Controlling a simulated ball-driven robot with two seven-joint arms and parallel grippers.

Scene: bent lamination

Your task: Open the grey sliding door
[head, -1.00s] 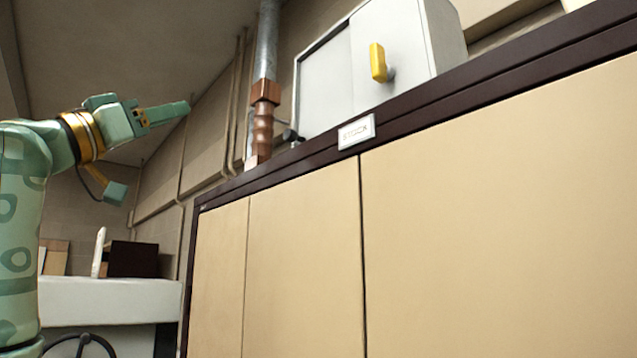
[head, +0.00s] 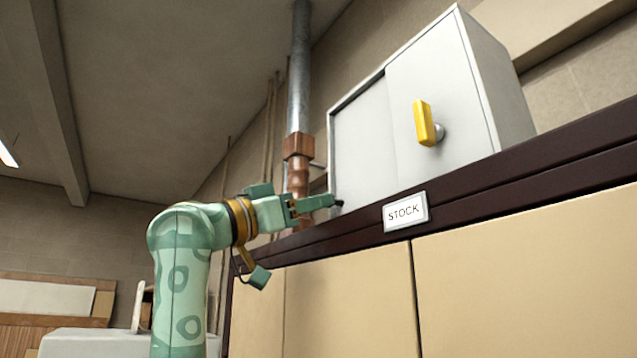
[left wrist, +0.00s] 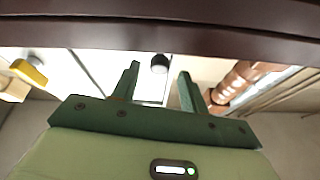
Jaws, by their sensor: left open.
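A light grey cabinet stands on top of a cupboard. Its front has a left panel (head: 361,146) and a right panel (head: 462,112); the right one bears a yellow handle (head: 424,122). The handle also shows at the left of the left wrist view (left wrist: 29,72). A small black knob (head: 338,203) shows by the cabinet's lower left corner; I cannot tell what it is fixed to. My left gripper (head: 315,203) is open, in front of the cabinet's lower left. In the left wrist view the black knob (left wrist: 159,63) appears between its fingertips, with no contact visible.
The dark cupboard top edge (head: 500,165) with a STOCK label (head: 405,212) runs below the cabinet, close to my gripper. A copper and grey pipe (head: 299,160) stands left of the cabinet. A pale counter (head: 90,343) is at the lower left.

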